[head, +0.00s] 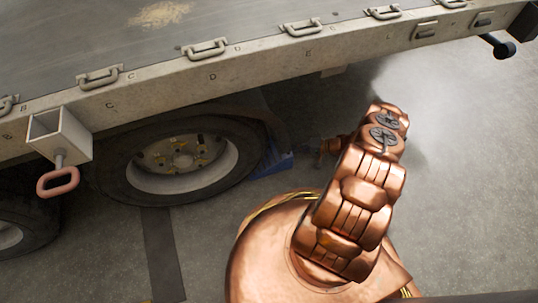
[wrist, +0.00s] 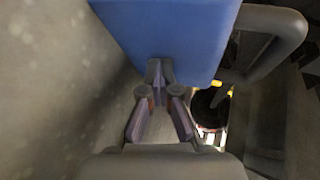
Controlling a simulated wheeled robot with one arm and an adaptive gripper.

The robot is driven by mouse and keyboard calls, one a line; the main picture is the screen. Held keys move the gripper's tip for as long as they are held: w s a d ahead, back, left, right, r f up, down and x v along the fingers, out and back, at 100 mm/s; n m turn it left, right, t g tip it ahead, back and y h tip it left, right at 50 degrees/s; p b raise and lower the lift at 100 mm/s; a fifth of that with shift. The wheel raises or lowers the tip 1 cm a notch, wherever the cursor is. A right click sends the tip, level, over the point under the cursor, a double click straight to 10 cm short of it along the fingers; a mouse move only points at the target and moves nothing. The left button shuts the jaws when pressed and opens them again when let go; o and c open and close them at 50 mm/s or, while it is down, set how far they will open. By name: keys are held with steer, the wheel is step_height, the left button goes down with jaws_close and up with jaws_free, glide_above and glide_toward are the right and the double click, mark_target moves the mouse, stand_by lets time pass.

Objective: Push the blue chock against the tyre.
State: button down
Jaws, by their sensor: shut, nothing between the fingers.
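The blue chock (head: 277,162) sits on the floor at the right side of the tyre (head: 120,190), under the trailer edge. From the head view I cannot tell whether chock and tyre touch. In the wrist view the blue chock (wrist: 165,35) fills the top middle, its flat face towards me. My gripper (wrist: 160,72) is shut and empty, with its fingertips at the lower edge of that face. Whether they touch it is not clear. In the head view my gripper is small and dim, just right of the chock and partly hidden by my arm.
The trailer bed (head: 240,70) with its row of handles overhangs the wheel. A bracket with a reddish loop (head: 58,182) hangs at the left. Another wheel (head: 12,235) stands at the far left. The concrete floor (head: 460,180) to the right is clear.

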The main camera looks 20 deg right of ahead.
mark_target(265, 158)
steer(key=shift+w+a+p, duration=0.15)
steer(key=shift+a+p, duration=0.15)
steer(key=shift+a, duration=1.5)
steer(key=shift+w+a+p, duration=0.2)
steer(key=shift+a+p, duration=0.15)
steer(key=shift+a, duration=1.5)
steer(key=shift+w+a+p, duration=0.15)
steer(key=shift+a+p, duration=0.15)
steer(key=shift+a, duration=1.5)
steer(key=shift+s+a, duration=0.2)
steer(key=shift+a, duration=0.7)
steer(key=shift+s+a, duration=0.15)
steer(key=shift+a, duration=0.2)
steer(key=shift+d+r, duration=0.2)
steer(key=shift+d, duration=0.95)
steer(key=shift+d+r, duration=0.15)
steer(key=shift+d, duration=0.95)
steer(key=shift+d+r, duration=0.2)
steer(key=shift+d, duration=0.95)
steer(key=shift+d+r, duration=0.25)
steer(key=shift+d, duration=0.75)
steer(key=shift+d+r, duration=0.2)
steer(key=shift+d, duration=0.75)
